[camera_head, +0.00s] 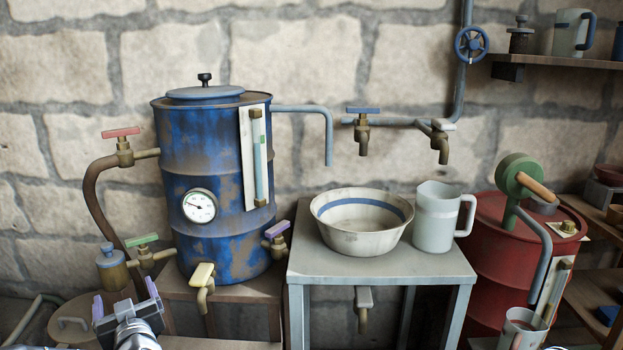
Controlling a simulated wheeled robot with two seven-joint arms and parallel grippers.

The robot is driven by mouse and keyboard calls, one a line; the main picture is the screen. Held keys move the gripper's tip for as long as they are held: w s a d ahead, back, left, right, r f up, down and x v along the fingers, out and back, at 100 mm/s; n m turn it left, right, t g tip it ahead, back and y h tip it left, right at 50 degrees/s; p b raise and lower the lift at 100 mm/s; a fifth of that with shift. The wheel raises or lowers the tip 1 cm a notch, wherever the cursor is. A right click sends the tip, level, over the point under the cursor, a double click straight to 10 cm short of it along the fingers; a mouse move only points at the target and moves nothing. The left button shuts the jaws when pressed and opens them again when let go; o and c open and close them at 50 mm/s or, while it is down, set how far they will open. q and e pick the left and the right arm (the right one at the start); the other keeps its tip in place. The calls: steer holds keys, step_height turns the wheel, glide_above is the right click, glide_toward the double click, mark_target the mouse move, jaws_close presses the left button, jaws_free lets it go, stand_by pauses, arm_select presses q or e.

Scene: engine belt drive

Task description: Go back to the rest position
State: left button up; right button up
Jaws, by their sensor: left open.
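My left gripper (125,298) shows at the bottom left edge, pointing up. Its two purple-tipped fingers are spread apart with nothing between them. It is in front of the lower left of the blue barrel (222,235), near a small brass jar with a blue lid (112,268). The rest of my left arm is cut off by the bottom edge. My right gripper is not in view.
A grey table (300,262) holds a white bowl with a blue stripe (358,240) and a grey pitcher (434,225). Taps and a pipe (400,121) run along the stone wall. A red barrel (487,255) with a green-wheeled pump (516,172) stands right. A shelf (560,60) is at upper right.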

arm_select(q)
steer(key=s+d+f+m+g+h, duration=0.2)
steer(key=d+f+h, duration=0.3)
steer(key=d+f, duration=0.65)
steer(key=s+d+f+m+g+h, duration=0.25)
steer(key=d+f+h, duration=0.4)
steer(key=f, duration=0.85)
steer(key=s+d+f+m+g+h, duration=0.1)
steer(key=s+d+f+g, duration=0.2)
steer(key=s+d+f, duration=0.4)
steer(key=s+d+f+g+h, duration=0.1)
steer(key=s+d+f+g, duration=0.3)
steer(key=s, duration=0.6)
steer(key=s+d+f+m+g+h, duration=0.1)
steer(key=s+d+f+g, duration=0.1)
steer(key=s+d+f, duration=0.4)
step_height(320, 180, up, 28)
steer(key=s+p, duration=0.2)
steer(key=p, duration=2.7)
steer(key=shift+s+a+r, duration=0.2)
steer(key=shift+s, duration=0.2)
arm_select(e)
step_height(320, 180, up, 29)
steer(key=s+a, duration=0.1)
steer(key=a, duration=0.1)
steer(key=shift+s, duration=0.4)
arm_select(q)
steer(key=shift+f, duration=0.1)
